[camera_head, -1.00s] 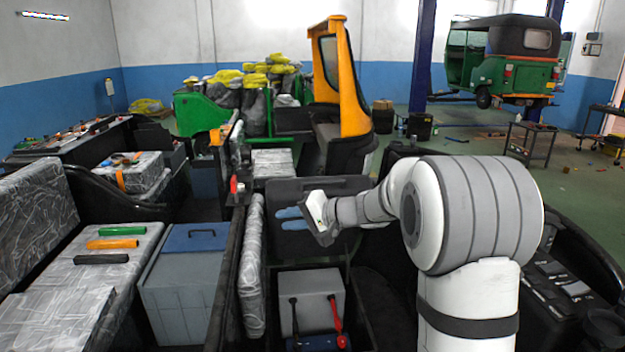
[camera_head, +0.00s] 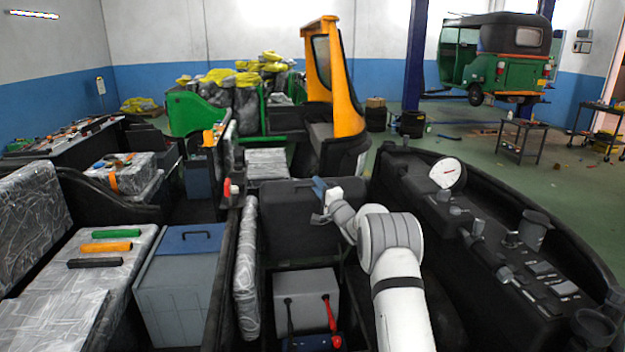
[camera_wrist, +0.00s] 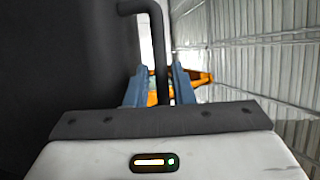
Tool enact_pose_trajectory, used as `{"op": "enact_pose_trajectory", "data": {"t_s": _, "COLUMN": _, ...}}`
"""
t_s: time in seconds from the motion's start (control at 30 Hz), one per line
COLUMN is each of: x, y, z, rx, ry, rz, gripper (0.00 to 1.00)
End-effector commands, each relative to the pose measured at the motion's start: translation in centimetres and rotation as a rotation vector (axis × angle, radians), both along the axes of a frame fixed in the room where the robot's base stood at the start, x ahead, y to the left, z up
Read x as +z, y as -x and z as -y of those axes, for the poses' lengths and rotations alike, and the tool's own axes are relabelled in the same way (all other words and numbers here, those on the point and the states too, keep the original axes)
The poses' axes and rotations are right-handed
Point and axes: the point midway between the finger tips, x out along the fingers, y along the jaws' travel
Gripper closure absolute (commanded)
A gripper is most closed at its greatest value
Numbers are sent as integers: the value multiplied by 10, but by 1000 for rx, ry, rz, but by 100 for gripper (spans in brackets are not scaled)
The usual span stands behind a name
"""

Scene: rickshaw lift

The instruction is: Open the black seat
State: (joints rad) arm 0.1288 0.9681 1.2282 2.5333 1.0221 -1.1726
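The black seat (camera_head: 300,222) is a broad dark panel in the middle of the head view, behind an open compartment holding a grey box. I cannot tell its exact tilt. My gripper (camera_head: 322,190) is at the seat's far right edge. In the wrist view, the two blue fingers of my gripper (camera_wrist: 160,84) stand on either side of a black bent bar (camera_wrist: 161,60), with narrow gaps showing beside it. A dark surface (camera_wrist: 70,60), seemingly the seat, fills the left of the wrist view. The bar's lower end is hidden behind the gripper body.
The grey box (camera_head: 305,296) has a black and a red lead. A dashboard with a white gauge (camera_head: 446,173) and several knobs lies to the right. A wrapped upright pad (camera_head: 246,270) and a grey box with a blue lid (camera_head: 180,280) are to the left.

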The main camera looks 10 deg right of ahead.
Motion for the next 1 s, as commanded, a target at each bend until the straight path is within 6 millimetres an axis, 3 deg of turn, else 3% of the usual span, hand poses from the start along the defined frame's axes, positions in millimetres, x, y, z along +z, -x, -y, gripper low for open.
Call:
{"op": "enact_pose_trajectory", "data": {"t_s": 0.23, "x": 8, "y": -23, "z": -11, "rx": 2, "ry": 0, "rz": 0, "gripper": 78}}
{"op": "enact_pose_trajectory", "data": {"t_s": 0.63, "x": 8, "y": -28, "z": -14, "rx": 2, "ry": 0, "rz": 0, "gripper": 78}}
{"op": "enact_pose_trajectory", "data": {"t_s": 0.9, "x": 8, "y": -28, "z": -14, "rx": 3, "ry": -1, "rz": -1, "gripper": 100}}
{"op": "enact_pose_trajectory", "data": {"t_s": 1.0, "x": 8, "y": -28, "z": -14, "rx": 3, "ry": -1, "rz": -2, "gripper": 100}}
